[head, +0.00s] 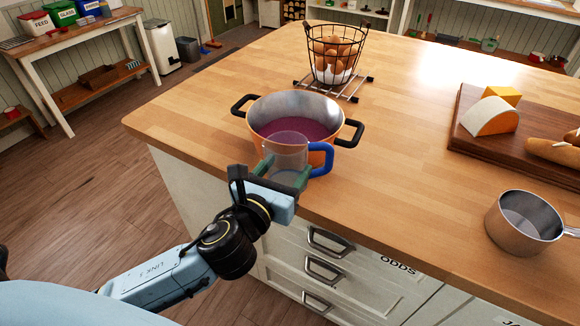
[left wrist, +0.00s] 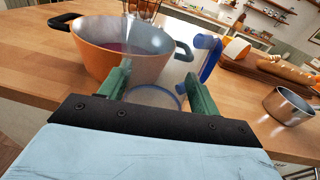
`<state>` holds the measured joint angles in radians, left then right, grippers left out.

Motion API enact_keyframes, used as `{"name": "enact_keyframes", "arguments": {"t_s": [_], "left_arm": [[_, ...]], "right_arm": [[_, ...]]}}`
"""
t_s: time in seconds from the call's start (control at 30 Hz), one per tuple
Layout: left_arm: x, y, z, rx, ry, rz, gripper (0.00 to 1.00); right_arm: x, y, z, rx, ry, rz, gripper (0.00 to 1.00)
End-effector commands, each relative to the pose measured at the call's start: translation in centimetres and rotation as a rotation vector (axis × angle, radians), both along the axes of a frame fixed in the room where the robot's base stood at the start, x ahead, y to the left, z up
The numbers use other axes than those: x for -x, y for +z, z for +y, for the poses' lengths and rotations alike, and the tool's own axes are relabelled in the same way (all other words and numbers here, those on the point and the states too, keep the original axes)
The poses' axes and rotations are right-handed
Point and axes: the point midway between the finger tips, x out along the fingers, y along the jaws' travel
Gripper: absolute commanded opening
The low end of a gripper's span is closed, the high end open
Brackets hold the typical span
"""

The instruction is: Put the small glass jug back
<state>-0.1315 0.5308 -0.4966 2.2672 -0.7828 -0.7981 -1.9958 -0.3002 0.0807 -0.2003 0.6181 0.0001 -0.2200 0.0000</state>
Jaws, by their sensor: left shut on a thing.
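The small glass jug (head: 287,158) is clear with a blue handle (head: 321,158). My left gripper (head: 286,178) is shut on the jug, with its green fingers on either side of the glass. The jug looks upright, in front of the orange pot (head: 257,143) and overlapping its near side in the head view. I cannot tell whether its base touches the counter. In the left wrist view the jug (left wrist: 153,97) is between the fingers, with its blue handle to the right. My right gripper is not in view.
The orange pot holds purple liquid and has black handles. Behind it a wire egg basket (head: 335,52) stands on a metal rack (head: 356,89). A steel saucepan (head: 521,226) and a board (head: 469,128) with cheese and bread are at right. The wooden counter (head: 400,190) between is clear.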

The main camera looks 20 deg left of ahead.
Motion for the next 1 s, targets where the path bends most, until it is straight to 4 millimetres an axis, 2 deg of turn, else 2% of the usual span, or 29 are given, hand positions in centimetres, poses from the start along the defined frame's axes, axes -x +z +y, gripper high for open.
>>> {"name": "enact_keyframes", "arguments": {"t_s": [0.17, 0.47, 0.5, 0.67, 0.77, 0.9, 1.0], "left_arm": [[-1.8, 1.0, 0.6, -0.006, -0.026, -0.01, 0.28], [-7.8, 4.4, 3.4, -0.018, -0.136, -0.021, 0.28], [-8.8, 3.8, 4.5, -0.012, -0.114, -0.016, 0.28], [-12.6, 3.4, 9.7, -0.014, -0.042, -0.025, 0.28], [-15.0, 3.4, 13.6, -0.019, 0.01, -0.031, 0.28], [-17.8, 3.5, 19.9, -0.024, 0.09, -0.038, 0.28], [-19.2, 3.4, 24.6, -0.027, 0.153, -0.043, 0.28]], "right_arm": [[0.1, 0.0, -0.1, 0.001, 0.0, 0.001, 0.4], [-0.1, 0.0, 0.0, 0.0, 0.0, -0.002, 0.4], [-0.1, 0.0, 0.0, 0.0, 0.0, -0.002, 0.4], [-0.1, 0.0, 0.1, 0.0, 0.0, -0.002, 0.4], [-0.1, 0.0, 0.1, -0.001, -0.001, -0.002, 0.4], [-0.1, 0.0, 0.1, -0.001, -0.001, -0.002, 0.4], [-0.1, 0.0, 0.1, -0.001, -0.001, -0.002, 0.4]]}}
